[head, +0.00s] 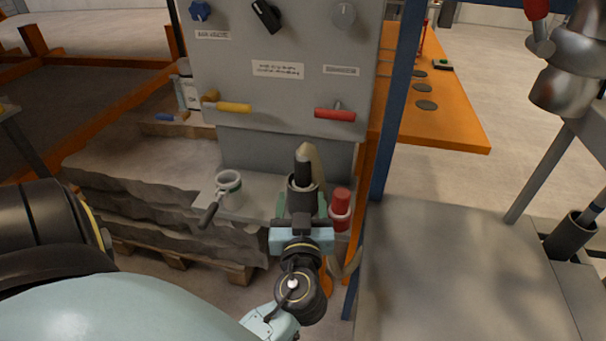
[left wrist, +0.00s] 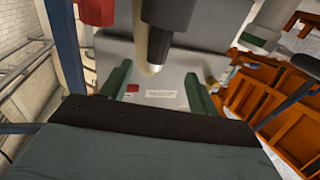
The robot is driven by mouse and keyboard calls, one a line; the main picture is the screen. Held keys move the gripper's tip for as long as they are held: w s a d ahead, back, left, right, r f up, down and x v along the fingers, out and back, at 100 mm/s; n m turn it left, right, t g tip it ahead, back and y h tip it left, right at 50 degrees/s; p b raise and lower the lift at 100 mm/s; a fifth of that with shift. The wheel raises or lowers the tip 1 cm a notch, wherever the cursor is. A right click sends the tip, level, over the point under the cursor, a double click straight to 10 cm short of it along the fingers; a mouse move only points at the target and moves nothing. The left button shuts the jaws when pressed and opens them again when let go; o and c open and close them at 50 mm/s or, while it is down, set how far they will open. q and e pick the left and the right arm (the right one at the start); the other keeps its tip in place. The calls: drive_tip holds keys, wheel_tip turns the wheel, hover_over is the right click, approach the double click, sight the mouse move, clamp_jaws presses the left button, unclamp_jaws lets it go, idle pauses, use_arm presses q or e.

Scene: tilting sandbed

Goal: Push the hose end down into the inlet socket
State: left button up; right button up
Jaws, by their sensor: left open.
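The hose end (head: 303,168) is a black sleeve on a beige hose (head: 315,160), upright in front of the grey panel. Below it a dark round collar (head: 302,187), seemingly the inlet socket, surrounds its lower part. How deep the hose end sits is unclear. My left gripper (head: 302,206) is open, its green fingers either side of the collar, just below the hose end. In the left wrist view the fingers (left wrist: 160,88) are spread with nothing gripped, and the black hose end (left wrist: 158,42) shows beyond them. My right gripper is out of view.
A grey cup-like fitting with a handle (head: 229,190) stands left of the hose, and a red-capped fitting (head: 341,204) close on its right. The panel (head: 285,100) carries knobs, a yellow lever and a red lever. A bare grey table (head: 450,260) lies right of a blue post.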

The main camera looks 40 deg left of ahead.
sight(303, 175)
use_arm(q)
drive_tip(key=x, duration=0.5)
drive_tip(key=shift+p, duration=0.4)
drive_tip(key=shift+w+a, duration=0.3)
drive_tip(key=shift+w, duration=0.1)
drive_tip(key=x, duration=0.3)
drive_tip(key=p+x, duration=0.1)
drive_tip(key=x, duration=0.1)
drive_tip(key=shift+w+f, duration=0.15)
drive_tip(key=shift+f, duration=0.25)
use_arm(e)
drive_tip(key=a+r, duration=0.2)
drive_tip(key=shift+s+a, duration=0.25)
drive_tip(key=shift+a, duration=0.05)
use_arm(q)
drive_tip(key=c, duration=1.2)
drive_tip(key=shift+c, duration=0.4)
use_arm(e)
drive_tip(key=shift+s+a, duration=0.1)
use_arm(q)
drive_tip(key=shift+d+r, duration=0.1)
